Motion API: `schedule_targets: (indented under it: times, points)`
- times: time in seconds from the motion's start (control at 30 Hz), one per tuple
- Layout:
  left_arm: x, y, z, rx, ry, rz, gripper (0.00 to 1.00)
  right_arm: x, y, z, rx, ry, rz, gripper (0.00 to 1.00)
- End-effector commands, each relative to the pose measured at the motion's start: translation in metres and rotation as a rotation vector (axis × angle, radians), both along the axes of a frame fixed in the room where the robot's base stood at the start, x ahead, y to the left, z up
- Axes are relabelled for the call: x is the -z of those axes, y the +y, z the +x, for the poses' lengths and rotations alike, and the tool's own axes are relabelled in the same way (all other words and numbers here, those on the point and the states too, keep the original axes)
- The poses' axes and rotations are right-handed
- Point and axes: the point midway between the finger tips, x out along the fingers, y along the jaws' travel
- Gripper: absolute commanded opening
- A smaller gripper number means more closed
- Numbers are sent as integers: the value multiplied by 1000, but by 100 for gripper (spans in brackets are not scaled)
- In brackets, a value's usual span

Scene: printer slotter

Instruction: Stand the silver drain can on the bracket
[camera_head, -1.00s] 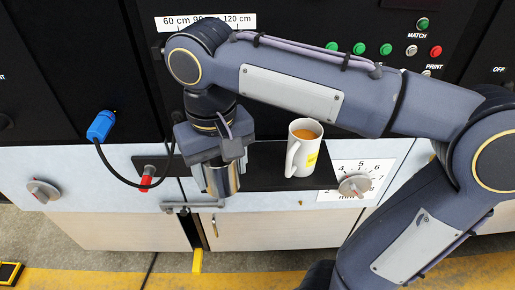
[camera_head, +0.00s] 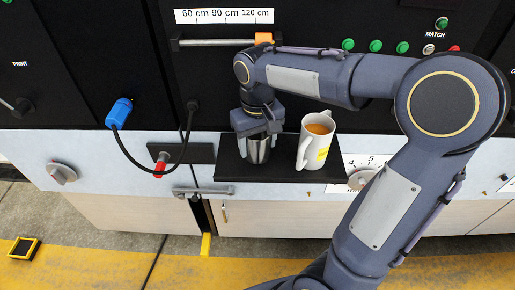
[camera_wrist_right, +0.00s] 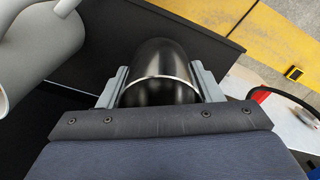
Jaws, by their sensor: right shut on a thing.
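The silver drain can (camera_head: 258,153) is upright over the black shelf, left of the mug. My right gripper (camera_head: 257,139) is shut on it from above. In the right wrist view the dark, shiny can (camera_wrist_right: 160,82) sits between the two grey fingers. I cannot tell if its base touches the shelf. A grey metal bracket (camera_head: 203,192) sticks out on the panel's lower edge, left of and below the can. My left gripper is not in view.
A white mug (camera_head: 309,152) of orange-brown drink stands on the black shelf (camera_head: 290,173), close right of the can; it also shows in the wrist view (camera_wrist_right: 38,48). A blue plug (camera_head: 119,112) with a black cable hangs left. A dial (camera_head: 362,178) is at right.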

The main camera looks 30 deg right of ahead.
Motion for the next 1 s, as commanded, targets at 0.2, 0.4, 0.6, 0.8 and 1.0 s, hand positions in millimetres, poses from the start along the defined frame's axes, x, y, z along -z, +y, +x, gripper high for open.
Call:
schedule_targets:
  times: [0.2, 0.4, 0.6, 0.8, 1.0]
  points:
    - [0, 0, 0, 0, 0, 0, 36, 27, 1, -1, -1, 2, 0, 35]
    - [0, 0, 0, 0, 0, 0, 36, 29, 1, -1, -1, 1, 0, 35]
    - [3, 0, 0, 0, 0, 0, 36, 33, 1, -1, -1, 1, 0, 35]
    - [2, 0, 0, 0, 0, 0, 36, 32, 1, -1, -1, 1, 0, 81]
    - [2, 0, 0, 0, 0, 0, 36, 31, 1, -1, -1, 1, 0, 81]
